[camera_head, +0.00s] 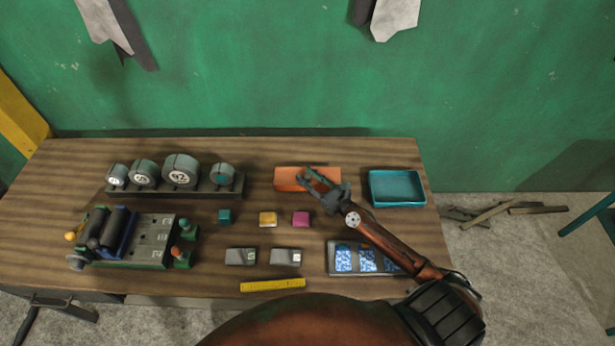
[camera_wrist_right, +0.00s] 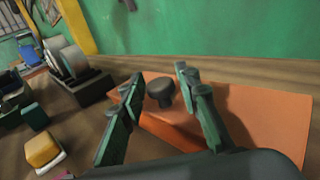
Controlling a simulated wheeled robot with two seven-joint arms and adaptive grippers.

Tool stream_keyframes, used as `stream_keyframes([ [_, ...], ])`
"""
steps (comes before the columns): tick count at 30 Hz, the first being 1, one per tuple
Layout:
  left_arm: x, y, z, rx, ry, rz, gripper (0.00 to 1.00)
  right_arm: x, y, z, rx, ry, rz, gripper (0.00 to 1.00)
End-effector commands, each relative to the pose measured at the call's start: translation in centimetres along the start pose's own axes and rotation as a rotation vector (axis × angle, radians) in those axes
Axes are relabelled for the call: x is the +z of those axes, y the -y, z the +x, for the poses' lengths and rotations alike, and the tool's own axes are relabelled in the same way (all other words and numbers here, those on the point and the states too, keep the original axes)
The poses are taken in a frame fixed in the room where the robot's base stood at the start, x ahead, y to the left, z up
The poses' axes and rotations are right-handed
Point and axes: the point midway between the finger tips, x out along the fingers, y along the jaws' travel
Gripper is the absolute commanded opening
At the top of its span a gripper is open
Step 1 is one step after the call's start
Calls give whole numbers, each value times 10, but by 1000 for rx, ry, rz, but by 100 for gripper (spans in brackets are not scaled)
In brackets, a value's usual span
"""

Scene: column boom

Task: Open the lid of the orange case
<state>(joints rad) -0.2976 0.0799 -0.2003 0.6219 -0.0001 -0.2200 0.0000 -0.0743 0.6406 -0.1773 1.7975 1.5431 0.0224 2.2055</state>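The orange case (camera_head: 285,182) sits at the back of the bench, right of centre; its lid appears shut. In the right wrist view the orange lid (camera_wrist_right: 265,115) fills the right side, with a dark round knob (camera_wrist_right: 161,93) standing on it. My right gripper (camera_head: 309,177) is over the case. In the right wrist view its two green fingers (camera_wrist_right: 158,76) are spread apart, one on each side of the knob. I cannot tell whether either finger touches it. The gripper hides part of the case in the head view. My left gripper is not in view.
A teal tray (camera_head: 397,201) stands right of the case. Teal, yellow (camera_head: 268,219) and magenta (camera_head: 301,219) blocks lie in front. A rack of grey rolls (camera_head: 181,169) and a green device (camera_head: 150,240) are left. My right forearm passes over a tray with blue patterned pieces (camera_head: 343,259).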

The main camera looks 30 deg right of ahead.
Motion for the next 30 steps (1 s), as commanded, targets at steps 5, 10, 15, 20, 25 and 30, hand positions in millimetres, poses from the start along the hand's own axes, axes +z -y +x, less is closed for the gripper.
stream_keyframes([
  [5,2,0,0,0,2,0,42,0,0,0,0,0,0,16],
  [10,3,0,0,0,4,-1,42,0,0,0,0,0,0,4],
  [15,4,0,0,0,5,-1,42,0,0,0,0,0,0,0],
  [20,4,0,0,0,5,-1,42,0,0,0,-1,0,0,0],
  [25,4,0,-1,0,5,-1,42,1,0,0,0,-1,1,0],
  [30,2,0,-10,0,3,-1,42,5,-3,5,6,-9,11,0],
])
